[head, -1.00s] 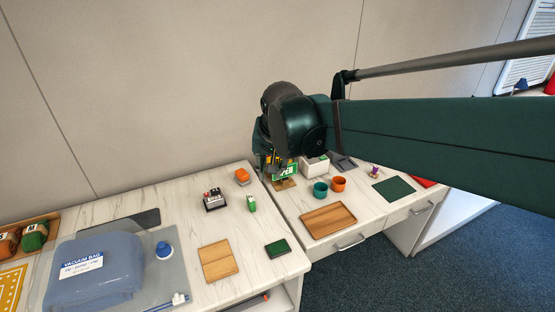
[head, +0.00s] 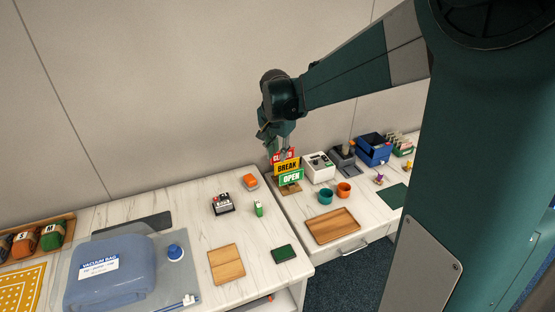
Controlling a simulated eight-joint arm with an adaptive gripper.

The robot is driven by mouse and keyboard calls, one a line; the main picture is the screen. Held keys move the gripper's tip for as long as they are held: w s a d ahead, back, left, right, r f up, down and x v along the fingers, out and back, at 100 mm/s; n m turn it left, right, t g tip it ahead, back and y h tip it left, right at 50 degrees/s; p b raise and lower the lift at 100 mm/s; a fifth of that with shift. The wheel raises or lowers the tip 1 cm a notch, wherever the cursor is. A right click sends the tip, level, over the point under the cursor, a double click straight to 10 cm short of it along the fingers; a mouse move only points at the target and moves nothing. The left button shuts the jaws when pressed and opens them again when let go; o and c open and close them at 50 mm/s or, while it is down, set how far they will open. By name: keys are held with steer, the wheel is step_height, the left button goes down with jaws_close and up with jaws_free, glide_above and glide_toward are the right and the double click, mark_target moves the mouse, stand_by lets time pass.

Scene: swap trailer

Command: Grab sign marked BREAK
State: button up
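The yellow BREAK sign (head: 288,167) stands upright on the right-hand counter. It is between a red sign (head: 279,155) behind it, whose lettering is partly covered, and a green OPEN sign (head: 291,178) in front. The signs sit in a wooden base (head: 290,189). My gripper (head: 286,153) points down just above the signs, with its fingers at the top of the red and yellow ones. The fingers are small and dark here, so whether they touch or enclose a sign is unclear.
A white box (head: 319,168) stands close right of the signs, with a teal cup (head: 325,196) and an orange cup (head: 344,189) in front. A wooden tray (head: 332,226) lies nearer. An orange object (head: 250,182) is to the left.

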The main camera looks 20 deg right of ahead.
steer(key=w+d+f+m+g+p, duration=0.1)
steer(key=w+d+f+m+p, duration=0.25)
steer(key=w, duration=0.35)
steer(key=m+g+p, duration=0.1)
steer(key=m+p, duration=0.1)
glide_toward(287, 166)
steer(key=shift+w+f+m, duration=0.15)
steer(key=shift+f+m, duration=0.3)
steer(key=shift+f, duration=0.55)
steer(key=shift+d+f, duration=0.2)
steer(key=shift+f, duration=1.05)
steer(key=shift+f, duration=0.15)
steer(key=shift+w+d+f, duration=0.1)
steer(key=shift+d+f, duration=0.15)
steer(key=shift+f, duration=0.95)
steer(key=shift+w+d+f, duration=0.1)
steer(key=shift+d+f, duration=0.1)
steer(key=shift+f, duration=1)
steer(key=shift+f+b, duration=0.25)
steer(key=shift+b, duration=0.05)
